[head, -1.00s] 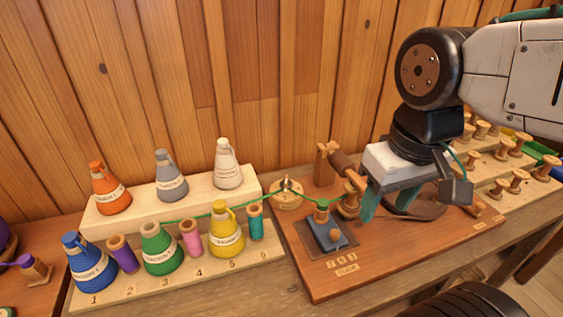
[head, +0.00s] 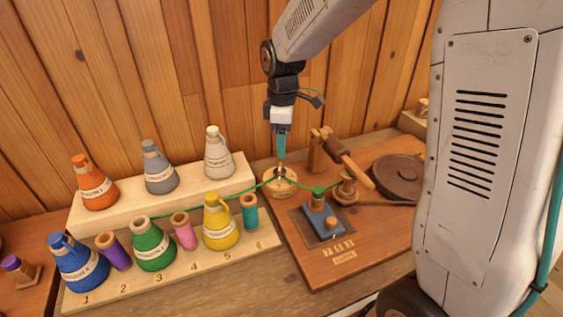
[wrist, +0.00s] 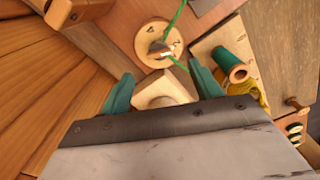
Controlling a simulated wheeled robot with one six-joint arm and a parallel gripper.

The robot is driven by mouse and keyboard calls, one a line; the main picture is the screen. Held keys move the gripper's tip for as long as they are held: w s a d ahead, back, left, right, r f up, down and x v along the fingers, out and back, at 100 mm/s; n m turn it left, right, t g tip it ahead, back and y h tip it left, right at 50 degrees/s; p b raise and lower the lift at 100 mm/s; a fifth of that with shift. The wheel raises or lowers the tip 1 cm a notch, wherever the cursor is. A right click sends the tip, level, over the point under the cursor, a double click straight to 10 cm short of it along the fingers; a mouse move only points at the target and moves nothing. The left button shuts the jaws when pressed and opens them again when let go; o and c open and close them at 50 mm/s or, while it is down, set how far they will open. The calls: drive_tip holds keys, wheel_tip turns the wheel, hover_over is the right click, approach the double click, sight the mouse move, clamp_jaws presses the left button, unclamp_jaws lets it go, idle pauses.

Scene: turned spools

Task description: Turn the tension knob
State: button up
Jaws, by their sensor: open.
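The tension knob (head: 281,181) is a round, pale wooden dial with a small upright piece at its centre, on the left end of the brown board (head: 370,235). In the wrist view the dial (wrist: 146,47) shows dark marks and a grey piece with a white-and-orange tip. A green thread (head: 240,195) runs from the green cone (head: 152,247) to the dial and on to the green-topped post (head: 318,194). My gripper (head: 281,156) points down just above the dial. In the wrist view my gripper (wrist: 160,80) has its teal fingers apart, with nothing gripped.
A stepped rack with thread cones, such as the yellow cone (head: 219,230) and white cone (head: 218,158), stands close at left. A wooden post with a crank handle (head: 350,165) and a dark disc (head: 398,176) stand to the right. The plank wall is behind.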

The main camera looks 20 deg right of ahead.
sight(280, 170)
drive_tip(key=shift+w+a+f, duration=0.1)
drive_tip(key=shift+w+f, duration=0.2)
drive_tip(key=shift+f, duration=0.15)
wheel_tip(280, 170, down, 8)
drive_tip(key=shift+r, duration=0.25)
drive_tip(key=c, duration=1)
